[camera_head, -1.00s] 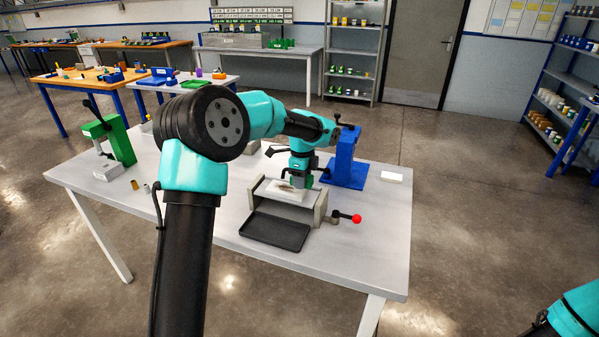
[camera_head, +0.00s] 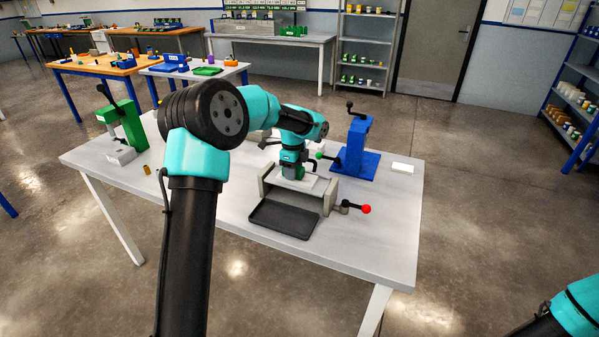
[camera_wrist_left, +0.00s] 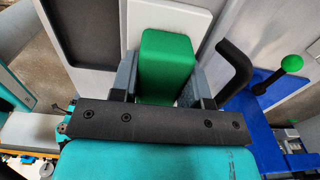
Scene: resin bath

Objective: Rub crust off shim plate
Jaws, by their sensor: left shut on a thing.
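The pale shim plate (camera_head: 308,183) lies in a grey clamp fixture (camera_head: 331,196) on the table. It also shows in the left wrist view (camera_wrist_left: 182,16). My left gripper (camera_head: 292,173) is over the plate, pointing down. In the left wrist view, it is shut on a green block (camera_wrist_left: 167,58), with a grey finger on each side. The block is over the plate; whether it touches cannot be told. No crust shows on the visible part of the plate; the part under the block and gripper is hidden. My right gripper is out of view.
A dark tray (camera_head: 283,218) lies in front of the fixture. A red-knobbed lever (camera_head: 354,208) sticks out to its right. A blue stand (camera_head: 357,150) with a green-knobbed lever is behind right. A green press (camera_head: 126,122) stands far left. The front right table top is clear.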

